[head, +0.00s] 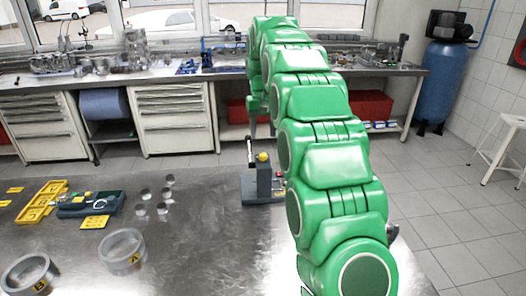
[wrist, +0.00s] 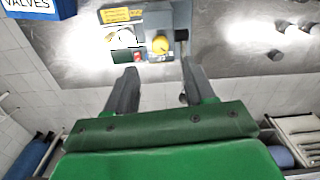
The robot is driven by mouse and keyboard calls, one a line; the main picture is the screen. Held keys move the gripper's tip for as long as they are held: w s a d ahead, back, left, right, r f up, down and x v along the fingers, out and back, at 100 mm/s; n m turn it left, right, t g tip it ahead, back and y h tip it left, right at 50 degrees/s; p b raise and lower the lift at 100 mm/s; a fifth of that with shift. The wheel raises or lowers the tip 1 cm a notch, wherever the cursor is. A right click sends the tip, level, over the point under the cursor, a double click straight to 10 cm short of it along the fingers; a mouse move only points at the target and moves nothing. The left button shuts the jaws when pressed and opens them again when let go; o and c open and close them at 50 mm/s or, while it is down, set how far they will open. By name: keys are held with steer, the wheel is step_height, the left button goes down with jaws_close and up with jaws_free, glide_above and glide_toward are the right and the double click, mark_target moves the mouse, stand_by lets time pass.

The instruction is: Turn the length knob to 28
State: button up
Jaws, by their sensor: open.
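The length knob appears to be the yellow round knob (wrist: 162,46) on a small grey machine (wrist: 181,16) in the wrist view. Its pointer and any scale numbers are too small to read. In the head view the yellow knob (head: 263,157) sits on top of the grey machine (head: 264,184) on the steel bench. My gripper (wrist: 159,68) is open and empty. Its two fingers straddle the knob's line in the wrist view, apart from it. In the head view my green arm hides much of the area and the fingers cannot be made out clearly.
The machine also carries a red button (wrist: 139,57) and a yellow label (wrist: 121,15). A blue VALVES bin (wrist: 40,8) is at the wrist view's upper left. Metal rings (head: 122,251), a yellow tray (head: 42,203) and small cylinders lie left on the bench.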

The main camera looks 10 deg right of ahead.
mark_target(263, 154)
steer(key=shift+f, duration=0.15)
steer(key=shift+f, duration=3.75)
